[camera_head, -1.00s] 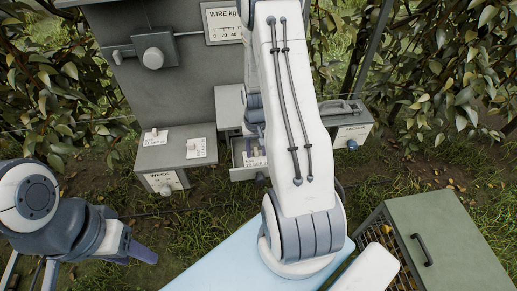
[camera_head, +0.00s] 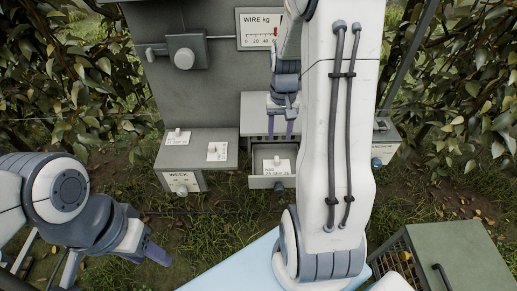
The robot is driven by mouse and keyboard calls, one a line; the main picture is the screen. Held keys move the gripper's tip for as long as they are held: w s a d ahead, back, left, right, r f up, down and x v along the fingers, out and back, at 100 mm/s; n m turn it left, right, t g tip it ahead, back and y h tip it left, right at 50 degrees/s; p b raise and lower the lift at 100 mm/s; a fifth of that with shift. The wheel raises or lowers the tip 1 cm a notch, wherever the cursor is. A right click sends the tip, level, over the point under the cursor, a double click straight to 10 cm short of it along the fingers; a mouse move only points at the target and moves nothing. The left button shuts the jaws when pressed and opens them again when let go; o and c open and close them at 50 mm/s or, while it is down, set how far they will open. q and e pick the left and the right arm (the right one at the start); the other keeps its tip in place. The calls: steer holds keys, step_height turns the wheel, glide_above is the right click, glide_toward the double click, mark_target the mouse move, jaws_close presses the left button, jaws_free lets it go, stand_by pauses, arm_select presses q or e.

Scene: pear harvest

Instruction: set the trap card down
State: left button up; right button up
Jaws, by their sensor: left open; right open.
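A white trap card (camera_head: 277,167) with small print and a pale knob on it lies in a grey open drawer (camera_head: 268,183) at the middle. My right gripper (camera_head: 281,128) is open and empty, its fingers pointing down just above and behind the card, apart from it. Two similar white cards, one (camera_head: 179,138) at the left and one (camera_head: 217,152) at the right, lie on the grey box (camera_head: 200,160) marked WEEK. My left gripper (camera_head: 113,260) is open and empty at the lower left, far from the cards.
A grey panel with a WIRE kg gauge (camera_head: 262,28) and a knob (camera_head: 184,58) stands behind. A green crate with a mesh side (camera_head: 448,250) is at the lower right. A pale blue surface (camera_head: 235,268) is in front. Leafy rows flank both sides.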

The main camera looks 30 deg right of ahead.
steer(key=s+a+r+n, duration=0.1)
steer(key=a+r+n, duration=0.2)
steer(key=a, duration=0.6)
steer(key=s+a+r+n, duration=0.1)
steer(key=a+r+n, duration=0.15)
steer(key=a, duration=0.65)
steer(key=s+a+r+n+y, duration=0.1)
steer(key=s+a+r+n, duration=0.1)
steer(key=s+a+n, duration=0.6)
steer(key=s+a, duration=0.4)
steer(key=s, duration=0.3)
steer(key=shift+a+r, duration=0.15)
steer(key=shift+a, duration=0.2)
